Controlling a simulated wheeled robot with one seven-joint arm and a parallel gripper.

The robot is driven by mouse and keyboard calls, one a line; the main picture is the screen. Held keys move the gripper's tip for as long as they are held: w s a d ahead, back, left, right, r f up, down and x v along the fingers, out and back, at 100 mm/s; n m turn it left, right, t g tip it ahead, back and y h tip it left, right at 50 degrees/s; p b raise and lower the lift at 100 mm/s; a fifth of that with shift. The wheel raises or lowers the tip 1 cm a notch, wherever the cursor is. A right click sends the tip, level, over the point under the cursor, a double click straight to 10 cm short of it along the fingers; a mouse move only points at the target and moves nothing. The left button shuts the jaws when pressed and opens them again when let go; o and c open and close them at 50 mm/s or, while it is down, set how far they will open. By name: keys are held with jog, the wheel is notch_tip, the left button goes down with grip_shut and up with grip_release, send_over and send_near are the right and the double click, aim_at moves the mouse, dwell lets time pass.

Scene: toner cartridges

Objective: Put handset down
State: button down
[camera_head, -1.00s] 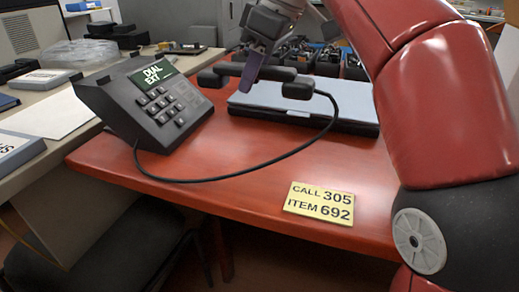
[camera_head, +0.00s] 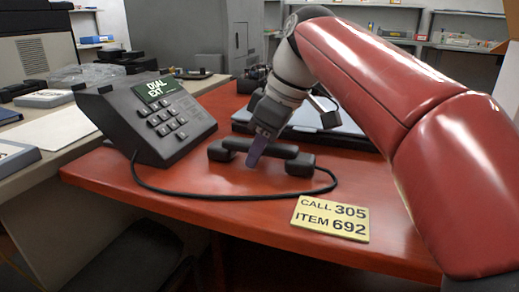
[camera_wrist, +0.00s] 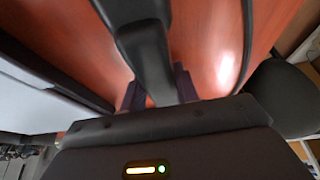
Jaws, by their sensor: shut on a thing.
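The black handset (camera_head: 278,149) is level just above or on the red table, in front of the silver case and right of the phone base; I cannot tell whether it touches the table. My gripper (camera_head: 258,150) is shut on the middle of its bar from above. In the wrist view the handset (camera_wrist: 145,50) runs between my gripper's fingers (camera_wrist: 158,88) over the red surface. The black phone base (camera_head: 155,118) stands at the left, its screen reading "DIAL EXT". A black cord (camera_head: 230,197) runs from the base to the handset.
A yellow note (camera_head: 330,218) reading "CALL 305 ITEM 692" lies near the table's front edge. A silver and black case (camera_head: 345,125) lies behind the handset. Bare red table (camera_head: 225,215) shows in front, and a beige desk (camera_head: 85,140) adjoins at left.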

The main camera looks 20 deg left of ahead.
jog(key=shift+f, duration=0.1)
jog(key=c, duration=1.1)
grip_release()
jog(key=shift+o, duration=0.2)
jog(key=p+v, duration=0.5)
jog(key=v, duration=0.7)
